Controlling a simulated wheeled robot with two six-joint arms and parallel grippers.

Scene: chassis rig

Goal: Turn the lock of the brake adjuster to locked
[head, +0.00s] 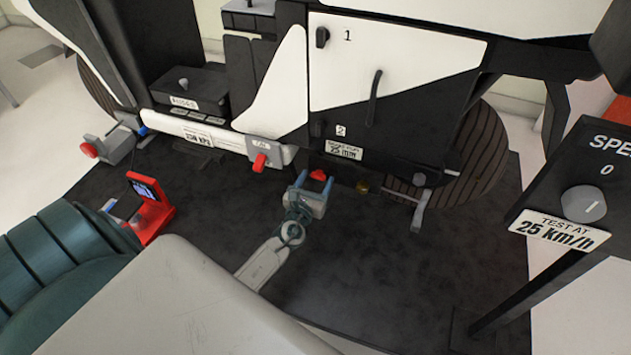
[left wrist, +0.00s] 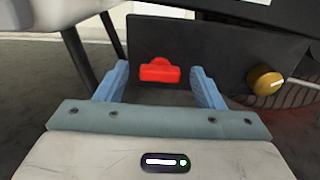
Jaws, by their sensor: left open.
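A red winged knob (head: 318,175) sits low on the dark side panel of the machine; it appears to be the lock. In the left wrist view the red knob (left wrist: 160,71) shows its wing lying roughly level, with a raised middle. My left gripper (head: 315,180) is open, its two blue fingers on either side of the knob in the picture. In the wrist view a gap shows between the knob and each finger; I cannot tell the depth left. A brass knob (left wrist: 265,80) with a pale mark is to the right, also in the head view (head: 362,186). No lock label is legible.
Another red-handled lever (head: 259,161) sticks out at the upper left of the gripper. A grey pedal-like lever (head: 418,208) stands to the right. A red stand with a small screen (head: 150,205) is at the left. The dark mat (head: 370,270) in front is clear.

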